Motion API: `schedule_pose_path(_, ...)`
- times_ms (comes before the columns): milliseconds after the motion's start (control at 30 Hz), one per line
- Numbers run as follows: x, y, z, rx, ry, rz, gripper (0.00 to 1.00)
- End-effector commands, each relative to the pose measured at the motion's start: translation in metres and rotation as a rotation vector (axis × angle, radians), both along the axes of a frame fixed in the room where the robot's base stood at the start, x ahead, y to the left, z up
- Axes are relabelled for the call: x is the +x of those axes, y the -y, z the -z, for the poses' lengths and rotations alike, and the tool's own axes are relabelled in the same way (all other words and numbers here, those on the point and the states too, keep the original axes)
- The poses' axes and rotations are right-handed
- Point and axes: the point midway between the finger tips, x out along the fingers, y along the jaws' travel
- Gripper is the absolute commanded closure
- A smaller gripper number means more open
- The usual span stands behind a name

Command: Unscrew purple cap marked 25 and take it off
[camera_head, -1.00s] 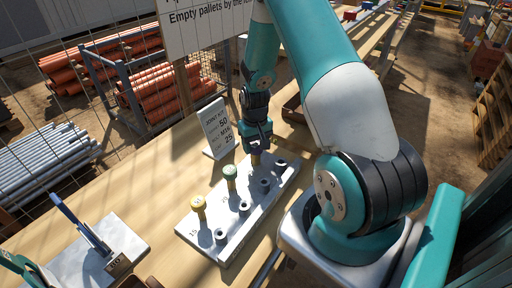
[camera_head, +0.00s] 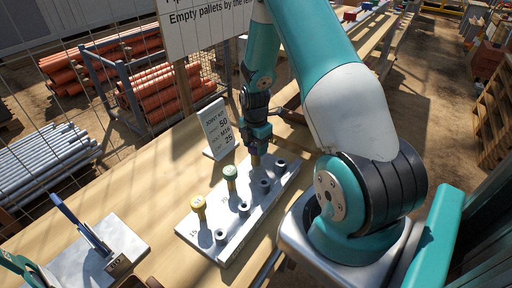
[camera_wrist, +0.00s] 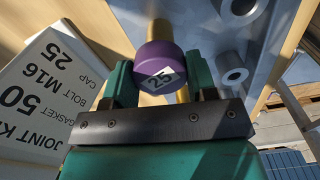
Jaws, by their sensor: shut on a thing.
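The purple cap marked 25 (camera_wrist: 158,62) sits between the green fingers of my gripper (camera_wrist: 158,74) in the wrist view, and they are shut on it. A brass post (camera_wrist: 158,28) shows at the cap. In the head view my gripper (camera_head: 257,138) points down over the far end of the white board (camera_head: 233,244), right above the brass post (camera_head: 255,161). The cap is hidden behind the gripper there. I cannot tell whether the cap is still threaded on.
A yellow cap (camera_head: 199,202) and a green cap (camera_head: 230,171) stand on posts nearer along the board, beside several grey sockets. A white sign (camera_head: 217,128) stands close behind. Bare wood lies between.

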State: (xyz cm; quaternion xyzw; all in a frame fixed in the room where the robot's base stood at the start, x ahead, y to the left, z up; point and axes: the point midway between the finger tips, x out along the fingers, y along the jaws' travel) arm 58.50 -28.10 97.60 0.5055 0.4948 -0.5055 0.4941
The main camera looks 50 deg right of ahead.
Motion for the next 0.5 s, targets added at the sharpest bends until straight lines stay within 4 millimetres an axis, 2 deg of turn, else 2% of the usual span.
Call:
schedule_pose_path(100, 0.0005, 0.0007, -0.0007, -0.002, 0.001, -0.323, 1.00)
schedule_pose_path(133, 0.0005, 0.0007, -0.0008, -0.002, 0.001, -0.384, 1.00)
schedule_pose_path(200, 0.0005, 0.0008, -0.0008, -0.002, 0.001, -0.462, 1.00)
schedule_pose_path(300, 0.0006, 0.0009, -0.0008, -0.003, 0.002, -0.471, 1.00)
schedule_pose_path(333, 0.0006, 0.0009, -0.0008, -0.003, 0.002, -0.470, 0.43)
schedule_pose_path(433, 0.0006, 0.0008, -0.0008, -0.002, 0.001, -0.469, 0.20)
schedule_pose_path(500, 0.0005, 0.0006, -0.0007, -0.002, 0.001, -0.469, 0.18)
